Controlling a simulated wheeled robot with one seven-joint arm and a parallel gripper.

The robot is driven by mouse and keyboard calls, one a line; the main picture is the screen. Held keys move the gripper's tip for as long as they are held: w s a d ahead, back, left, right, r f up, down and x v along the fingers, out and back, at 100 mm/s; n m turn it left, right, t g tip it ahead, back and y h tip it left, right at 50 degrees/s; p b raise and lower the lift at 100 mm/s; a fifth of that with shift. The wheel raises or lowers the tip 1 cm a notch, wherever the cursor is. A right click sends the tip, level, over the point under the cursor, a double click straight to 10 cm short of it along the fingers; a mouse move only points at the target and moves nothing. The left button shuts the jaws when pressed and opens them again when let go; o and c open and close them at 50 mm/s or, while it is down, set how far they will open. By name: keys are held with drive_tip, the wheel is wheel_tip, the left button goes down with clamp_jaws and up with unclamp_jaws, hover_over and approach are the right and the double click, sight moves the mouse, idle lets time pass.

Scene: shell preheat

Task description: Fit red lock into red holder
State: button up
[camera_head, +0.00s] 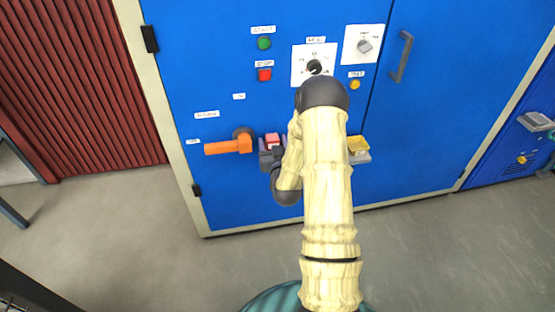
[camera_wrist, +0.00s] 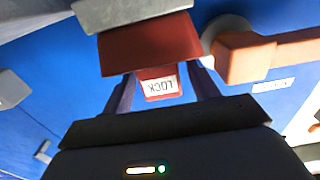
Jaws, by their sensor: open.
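The red lock (camera_wrist: 158,87), with a white label reading LOCK upside down, shows between my fingers in the wrist view. It meets the edge of the red holder (camera_wrist: 150,44) and appears to sit in it; how deep it sits is hidden. The holder is on a grey bracket (camera_wrist: 130,12). My gripper (camera_wrist: 164,76) is open, one dark finger on each side of the lock, with visible gaps. In the head view a red piece (camera_head: 272,139) shows by my dark gripper (camera_head: 269,156), partly hidden by my arm.
An orange handle (camera_head: 228,146) sticks out of the blue cabinet (camera_head: 240,190) just left of the red piece; it also shows close by in the wrist view (camera_wrist: 255,58). A yellow holder (camera_head: 358,147) is right of my arm. Buttons and dials are above. The floor in front is clear.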

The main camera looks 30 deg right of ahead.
drive_tip(key=v, duration=1.1)
drive_tip(key=shift+w, duration=0.1)
drive_tip(key=a+r+n+g+y, duration=0.1)
drive_tip(key=a+n+g+y, duration=0.25)
drive_tip(key=a+g, duration=0.4)
drive_tip(key=s+a+r+g, duration=0.3)
drive_tip(key=s, duration=0.4)
drive_tip(key=s+a+r+g+y, duration=0.1)
drive_tip(key=s+a+r+g, duration=0.2)
drive_tip(key=s, duration=0.5)
drive_tip(key=shift+s+a+g, duration=0.3)
drive_tip(key=shift+a+g, duration=0.25)
drive_tip(key=shift+g, duration=0.1)
drive_tip(key=shift+y, duration=0.25)
